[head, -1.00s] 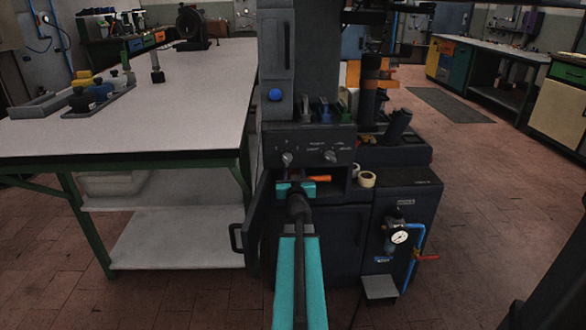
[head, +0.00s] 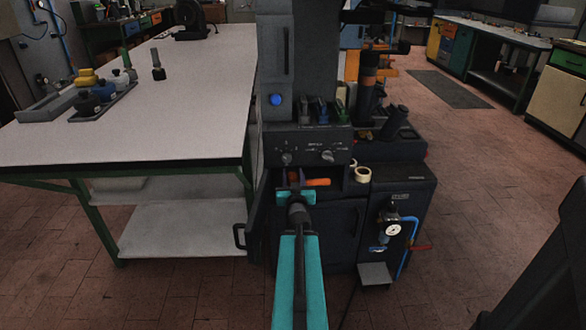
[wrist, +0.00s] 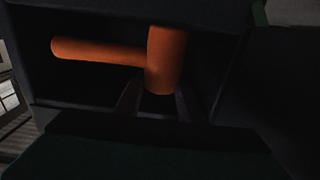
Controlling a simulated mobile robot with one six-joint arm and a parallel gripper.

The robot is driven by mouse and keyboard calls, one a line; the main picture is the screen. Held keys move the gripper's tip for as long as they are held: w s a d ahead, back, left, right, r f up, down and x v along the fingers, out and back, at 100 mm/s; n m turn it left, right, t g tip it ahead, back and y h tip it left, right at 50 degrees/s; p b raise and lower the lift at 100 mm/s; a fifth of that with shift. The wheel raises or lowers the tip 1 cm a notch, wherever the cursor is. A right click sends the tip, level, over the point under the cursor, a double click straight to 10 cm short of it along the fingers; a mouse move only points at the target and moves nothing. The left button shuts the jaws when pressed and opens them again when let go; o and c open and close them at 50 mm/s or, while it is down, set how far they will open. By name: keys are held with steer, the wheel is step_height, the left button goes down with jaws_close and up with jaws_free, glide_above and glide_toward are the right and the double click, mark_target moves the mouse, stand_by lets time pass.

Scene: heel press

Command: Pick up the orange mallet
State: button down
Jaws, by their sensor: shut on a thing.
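The orange mallet (head: 316,182) shows in the head view in the dark open compartment of the press, just past the teal end of my arm. In the wrist view the mallet's head (wrist: 166,60) stands upright and its handle (wrist: 95,52) points left. My gripper (wrist: 156,92) has its two dark fingers on either side of the lower end of the mallet's head, shut on it. The exact contact is dark and hard to see. In the head view my gripper's fingertips are hidden behind the arm's end.
The compartment walls enclose the mallet closely. An open door (head: 257,222) stands at the left of the compartment. Pale tape rolls (head: 362,174) sit on a ledge at the right. A long workbench (head: 190,95) is at the left. Open floor (head: 480,230) lies to the right.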

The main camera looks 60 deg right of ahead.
steer(key=shift+s+a+r+p, duration=0.3)
steer(key=shift+a+p, duration=0.15)
steer(key=shift+p, duration=1.45)
steer(key=p, duration=0.3)
steer(key=shift+s+a, duration=0.4)
steer(key=p+v, duration=0.9)
steer(key=p, duration=0.2)
steer(key=shift+p, duration=0.35)
steer(key=shift+s+f, duration=0.1)
steer(key=shift+f, duration=0.1)
